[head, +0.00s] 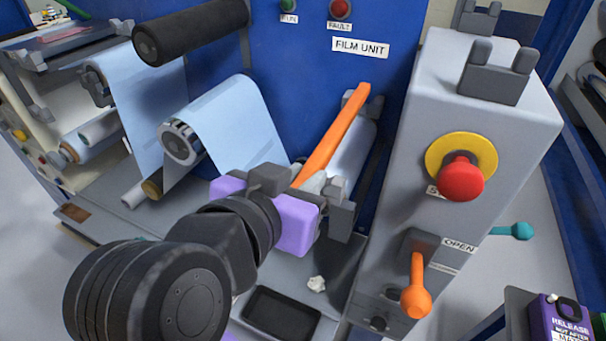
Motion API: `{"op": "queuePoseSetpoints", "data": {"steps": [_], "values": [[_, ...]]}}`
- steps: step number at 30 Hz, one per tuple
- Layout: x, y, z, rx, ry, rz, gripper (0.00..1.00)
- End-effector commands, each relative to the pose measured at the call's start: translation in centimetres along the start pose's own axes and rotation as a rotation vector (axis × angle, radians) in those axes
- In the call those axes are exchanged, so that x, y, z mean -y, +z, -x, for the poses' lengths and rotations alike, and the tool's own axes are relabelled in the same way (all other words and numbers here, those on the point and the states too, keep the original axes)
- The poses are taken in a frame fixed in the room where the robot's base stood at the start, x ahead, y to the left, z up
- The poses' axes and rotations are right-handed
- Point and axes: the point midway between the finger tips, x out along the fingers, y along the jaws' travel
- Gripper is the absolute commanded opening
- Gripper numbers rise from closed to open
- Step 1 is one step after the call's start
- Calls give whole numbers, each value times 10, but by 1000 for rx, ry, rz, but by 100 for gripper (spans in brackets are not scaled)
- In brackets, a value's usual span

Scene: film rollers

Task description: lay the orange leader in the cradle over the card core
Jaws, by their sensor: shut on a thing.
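The orange leader (333,134) is a long straight bar, slanting from beside my gripper up to the right. My gripper (292,192), with purple parts, is shut at its near end; the exact grip is hidden. A grey forked cradle block (341,211) stands just right of the gripper, and a pale roll (356,150) lies beside and partly behind the leader. Whether the leader touches them is unclear. A tan-ended roll, perhaps the card core (152,189), sits low at the left below a larger film roll (181,142). Another grey forked cradle (496,72) tops the grey housing.
The grey housing (485,115) stands close at the right, with a red stop button (461,178) and an orange lever (416,288) sticking out. A dark roller (190,30) hangs at upper left. A black tray (280,312) lies below the gripper.

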Motion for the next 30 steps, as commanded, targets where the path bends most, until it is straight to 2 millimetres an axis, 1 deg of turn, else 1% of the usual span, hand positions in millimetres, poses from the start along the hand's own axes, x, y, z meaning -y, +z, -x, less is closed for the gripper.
{"op": "queuePoseSetpoints", "data": {"steps": [10,22,30], "values": [[0,1,0,-1,0,0,0],[-1,16,-7,-1,1,1,0],[-1,17,-7,-1,0,0,0]]}}
